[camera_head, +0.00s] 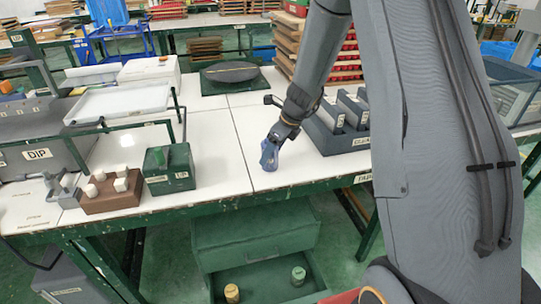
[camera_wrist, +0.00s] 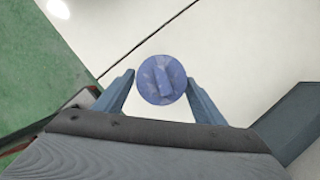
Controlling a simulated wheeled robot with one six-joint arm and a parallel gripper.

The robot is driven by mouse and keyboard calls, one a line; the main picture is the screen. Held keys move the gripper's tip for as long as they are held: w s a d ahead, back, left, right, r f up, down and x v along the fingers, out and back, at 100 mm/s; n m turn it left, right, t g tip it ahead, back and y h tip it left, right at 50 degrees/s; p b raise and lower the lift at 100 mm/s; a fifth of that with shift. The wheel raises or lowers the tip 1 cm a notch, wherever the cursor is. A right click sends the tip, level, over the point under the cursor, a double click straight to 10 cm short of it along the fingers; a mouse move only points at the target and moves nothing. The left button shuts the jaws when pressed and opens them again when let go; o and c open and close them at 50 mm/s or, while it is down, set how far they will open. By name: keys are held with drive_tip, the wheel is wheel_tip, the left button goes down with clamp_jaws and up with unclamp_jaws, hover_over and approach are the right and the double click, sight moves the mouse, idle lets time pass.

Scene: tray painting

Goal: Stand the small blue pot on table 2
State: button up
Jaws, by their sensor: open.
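The small blue pot (camera_wrist: 161,80) shows from above in the wrist view, its round top with a raised bar across it. It is between the two open fingers of my gripper (camera_wrist: 160,86), with a narrow gap visible on the right side. In the head view my gripper (camera_head: 269,155) points down at the front of the white table (camera_head: 220,150). The pot and the blue fingers are hard to tell apart there. The wrist view shows the pot over the white top; whether it touches the surface I cannot tell.
A dark grey holder (camera_head: 325,138) with upright slots stands just right of my gripper. A green box (camera_head: 168,170) and a brown block with white knobs (camera_head: 110,192) stand left. Below, an open green drawer (camera_head: 262,277) holds a yellow pot (camera_head: 232,293) and a green pot (camera_head: 298,276).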

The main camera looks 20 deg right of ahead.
drive_tip(key=v, duration=0.9)
drive_tip(key=s+a+n+g+h, duration=0.2)
drive_tip(key=s+a+n+h, duration=0.1)
drive_tip(key=s+n, duration=2.4)
drive_tip(key=shift+g, duration=0.4)
